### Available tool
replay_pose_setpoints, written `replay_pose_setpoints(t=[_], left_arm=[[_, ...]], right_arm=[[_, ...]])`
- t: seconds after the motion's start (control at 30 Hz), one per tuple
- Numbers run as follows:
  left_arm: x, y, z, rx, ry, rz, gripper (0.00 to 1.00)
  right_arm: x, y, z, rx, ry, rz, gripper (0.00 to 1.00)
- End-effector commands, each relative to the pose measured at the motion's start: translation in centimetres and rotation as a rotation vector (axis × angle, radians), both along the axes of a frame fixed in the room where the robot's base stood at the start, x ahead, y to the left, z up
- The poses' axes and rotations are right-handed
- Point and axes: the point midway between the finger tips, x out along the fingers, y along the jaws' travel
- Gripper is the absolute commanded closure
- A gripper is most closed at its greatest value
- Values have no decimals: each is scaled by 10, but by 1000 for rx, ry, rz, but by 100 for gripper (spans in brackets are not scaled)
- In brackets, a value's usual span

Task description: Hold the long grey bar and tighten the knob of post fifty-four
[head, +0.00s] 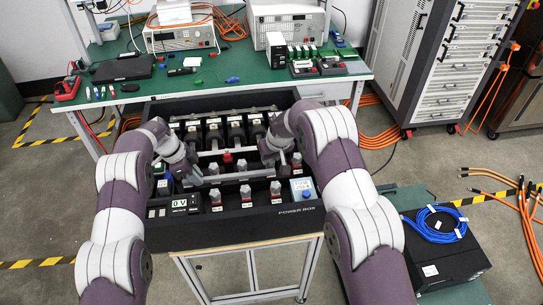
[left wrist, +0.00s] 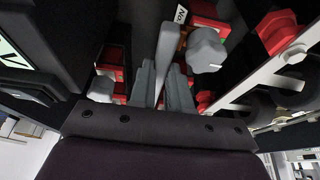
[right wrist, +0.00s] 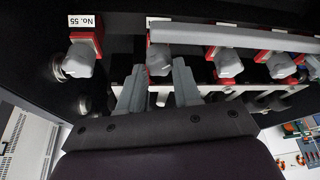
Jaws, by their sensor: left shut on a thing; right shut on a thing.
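The long grey bar (head: 240,177) lies across a row of red-based posts in the black power box. It also shows in the right wrist view (right wrist: 235,37) along the row. My left gripper (head: 199,182) is shut on the bar near its left end; the left wrist view shows the bar (left wrist: 168,42) between the fingers (left wrist: 161,75). My right gripper (head: 284,165) is shut on a grey knob (right wrist: 158,64) beside the post tagged No. 55 (right wrist: 85,45). The right fingers (right wrist: 158,75) stand on either side of that knob. Its own tag is partly hidden.
The power box (head: 297,211) has several other knobbed posts close around both grippers. A blue-and-white box (head: 302,188) and a voltage display (head: 179,204) sit at its front. A green bench (head: 215,80) with instruments stands behind.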

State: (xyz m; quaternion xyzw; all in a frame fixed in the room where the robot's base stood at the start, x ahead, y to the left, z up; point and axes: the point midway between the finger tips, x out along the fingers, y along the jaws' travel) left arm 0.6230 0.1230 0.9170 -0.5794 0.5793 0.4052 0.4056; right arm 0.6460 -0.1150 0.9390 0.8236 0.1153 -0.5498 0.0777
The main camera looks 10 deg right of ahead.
Motion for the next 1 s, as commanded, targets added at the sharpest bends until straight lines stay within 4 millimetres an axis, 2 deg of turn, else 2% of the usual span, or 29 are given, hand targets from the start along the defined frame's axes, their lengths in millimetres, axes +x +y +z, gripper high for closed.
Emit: replay_pose_setpoints(t=[1.0], left_arm=[[3, 0, 2, 0, -13, 4, 100]], right_arm=[[1, 8, 0, 0, 0, -921, 98]])
